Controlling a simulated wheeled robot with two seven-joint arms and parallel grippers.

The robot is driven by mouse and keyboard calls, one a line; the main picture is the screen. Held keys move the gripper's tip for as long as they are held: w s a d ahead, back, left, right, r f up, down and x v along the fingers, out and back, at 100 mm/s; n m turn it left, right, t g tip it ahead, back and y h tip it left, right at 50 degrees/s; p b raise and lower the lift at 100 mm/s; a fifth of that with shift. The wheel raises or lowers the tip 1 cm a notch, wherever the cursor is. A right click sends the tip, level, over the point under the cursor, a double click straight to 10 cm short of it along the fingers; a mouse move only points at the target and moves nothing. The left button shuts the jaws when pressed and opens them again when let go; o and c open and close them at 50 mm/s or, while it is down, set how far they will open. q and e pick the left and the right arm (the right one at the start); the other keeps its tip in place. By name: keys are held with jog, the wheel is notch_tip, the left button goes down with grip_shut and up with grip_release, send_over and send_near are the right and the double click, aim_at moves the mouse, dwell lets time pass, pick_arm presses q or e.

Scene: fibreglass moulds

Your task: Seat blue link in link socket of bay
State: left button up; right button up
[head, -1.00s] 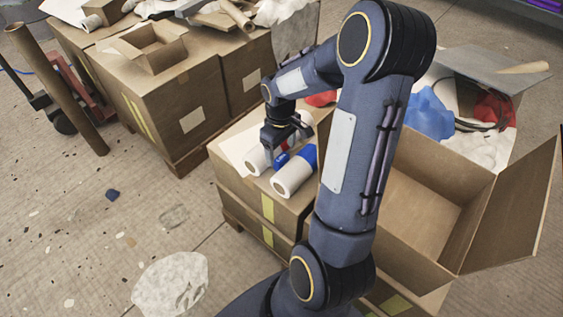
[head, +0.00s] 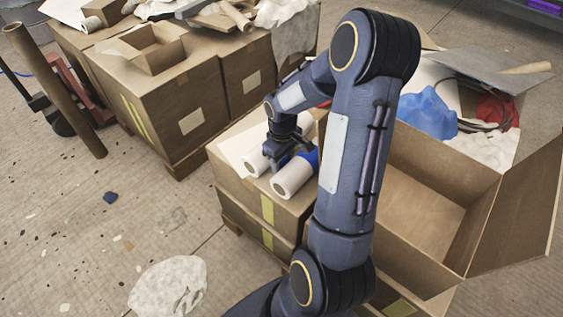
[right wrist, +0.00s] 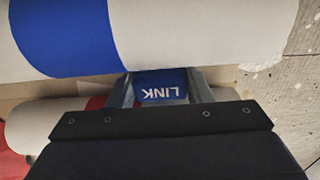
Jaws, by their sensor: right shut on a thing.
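My right gripper (head: 288,164) is down among white rolls on a cardboard box (head: 236,185). In the right wrist view its fingers (right wrist: 161,88) are shut on the blue link (right wrist: 164,86), whose white LINK lettering reads upside down. The link sits in the gap between a white roll with a blue band (right wrist: 70,30) and a second roll with a red band (right wrist: 96,103). In the head view the gripper hides the link; the blue-banded roll (head: 293,180) shows beside it. I cannot make out the socket, nor whether the link touches it. My left gripper is not in view.
My right arm covers part of the box top. An open, mostly empty carton (head: 420,200) stands to the right, with a blue cloth (head: 427,112) behind it. Stacked boxes (head: 165,100) stand at the back left.

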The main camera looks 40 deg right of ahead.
jog(key=shift+c, duration=0.8)
notch_tip(320, 180, up, 10)
jog(key=p, duration=0.3)
jog(key=w+a+r, duration=0.1)
jog(key=w+a, duration=0.4)
jog(key=a, duration=0.5)
jog(key=w+a, duration=0.4)
jog(key=a, duration=0.6)
notch_tip(320, 180, up, 13)
jog(key=s+m+p, duration=0.1)
jog(key=s+p, duration=0.1)
jog(key=p, duration=2)
jog(key=shift+r+p, duration=0.2)
jog(key=shift+p, duration=0.1)
